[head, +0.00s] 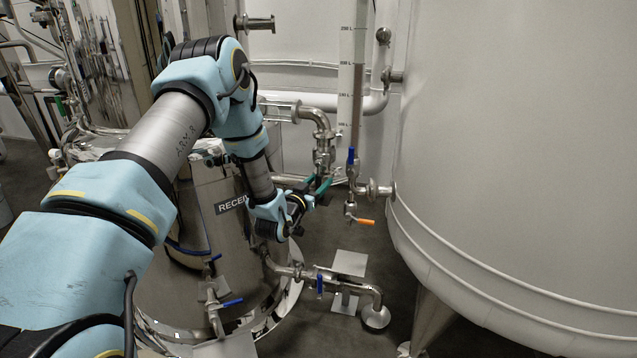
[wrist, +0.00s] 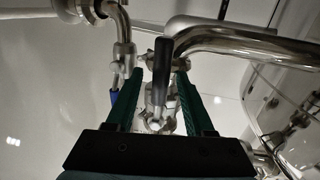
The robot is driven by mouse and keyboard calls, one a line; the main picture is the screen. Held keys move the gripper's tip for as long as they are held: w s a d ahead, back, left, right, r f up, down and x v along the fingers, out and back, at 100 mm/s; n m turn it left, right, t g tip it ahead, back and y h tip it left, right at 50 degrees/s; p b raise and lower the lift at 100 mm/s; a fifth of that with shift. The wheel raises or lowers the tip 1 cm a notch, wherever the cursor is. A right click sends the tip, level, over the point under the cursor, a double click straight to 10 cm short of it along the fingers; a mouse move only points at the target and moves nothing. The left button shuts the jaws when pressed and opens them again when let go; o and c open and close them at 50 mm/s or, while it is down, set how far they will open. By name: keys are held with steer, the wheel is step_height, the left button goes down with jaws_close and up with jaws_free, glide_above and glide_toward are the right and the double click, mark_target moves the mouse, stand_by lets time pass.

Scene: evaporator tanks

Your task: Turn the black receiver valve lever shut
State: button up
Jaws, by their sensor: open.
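The black valve lever (wrist: 163,62) stands upright in the wrist view, its dark grip rising from a steel valve body (wrist: 157,98). My gripper (wrist: 158,76) is open, with one green finger on each side of the lever. Gaps show between the lever and both fingers, so it looks untouched. In the head view my gripper (head: 320,184) is beside the steel piping to the right of the receiver tank (head: 190,245), whose label is partly covered by my arm. I cannot make out the black lever clearly in the head view.
A sight tube with a blue handle (head: 351,156) and an orange lever (head: 366,222) stands just right of my gripper. A large white tank (head: 520,150) fills the right. Steel pipes (head: 318,115) run close above. Blue-handled valves (head: 320,284) sit low near the floor.

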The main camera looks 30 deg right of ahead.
jaws_close()
stand_by(0.5)
stand_by(1.0)
